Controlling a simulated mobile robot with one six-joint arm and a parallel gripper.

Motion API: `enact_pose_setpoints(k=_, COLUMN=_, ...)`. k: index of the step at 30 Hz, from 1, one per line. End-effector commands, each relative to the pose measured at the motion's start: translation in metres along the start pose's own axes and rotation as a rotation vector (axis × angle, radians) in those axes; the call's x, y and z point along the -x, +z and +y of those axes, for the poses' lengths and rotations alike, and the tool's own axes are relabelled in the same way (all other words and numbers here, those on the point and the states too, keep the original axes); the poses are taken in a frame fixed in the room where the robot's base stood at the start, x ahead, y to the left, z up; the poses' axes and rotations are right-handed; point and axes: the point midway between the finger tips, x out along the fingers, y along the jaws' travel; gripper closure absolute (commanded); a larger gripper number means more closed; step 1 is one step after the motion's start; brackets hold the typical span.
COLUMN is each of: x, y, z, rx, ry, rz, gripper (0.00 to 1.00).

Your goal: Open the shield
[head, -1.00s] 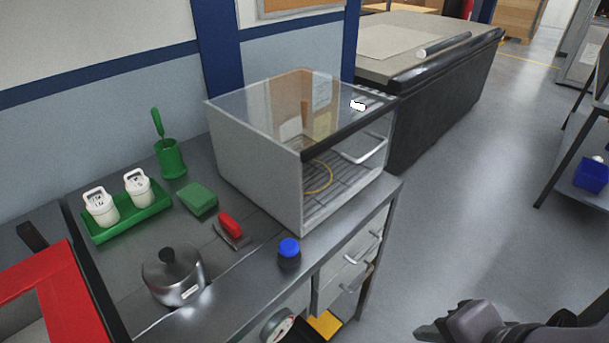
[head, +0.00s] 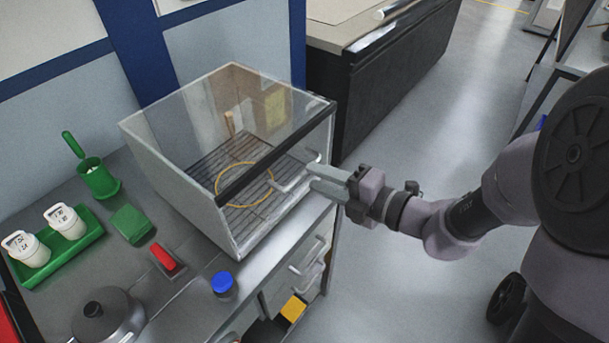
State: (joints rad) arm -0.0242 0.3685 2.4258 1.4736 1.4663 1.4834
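The shield (head: 219,120) is a clear cover with a black bar (head: 277,148) along its front top edge, on a grey-walled box. It looks closed. A light bar handle (head: 289,187) is on its front face. My gripper (head: 311,178) reaches in from the right, with its two fingertips at the right part of the handle. The fingers look apart, one above the other. I cannot tell whether they touch the handle or surround it. Inside the box, a yellow ring (head: 217,190) lies on a slatted rack (head: 205,165).
The box stands on a metal bench. Drawers (head: 306,262) are below.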

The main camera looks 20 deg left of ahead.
Motion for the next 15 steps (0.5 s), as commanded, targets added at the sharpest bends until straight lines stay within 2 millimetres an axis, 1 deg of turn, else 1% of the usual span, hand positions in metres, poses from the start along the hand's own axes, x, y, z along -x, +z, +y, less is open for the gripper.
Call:
enact_pose_setpoints(k=1, x=-0.012, y=-0.001, z=-0.003, rx=0.002, ry=0.001, rz=0.005, gripper=0.68)
enact_pose_setpoints(k=3, x=-0.024, y=-0.001, z=-0.002, rx=0.002, ry=0.000, rz=0.004, gripper=0.68)
enact_pose_setpoints(k=6, x=-0.036, y=-0.001, z=-0.001, rx=0.003, ry=0.000, rz=0.002, gripper=0.68)
enact_pose_setpoints(k=10, x=-0.043, y=0.000, z=0.001, rx=0.002, ry=0.001, rz=0.001, gripper=0.68)
enact_pose_setpoints(k=15, x=-0.044, y=0.000, z=0.001, rx=0.002, ry=0.000, rz=0.000, gripper=0.68)
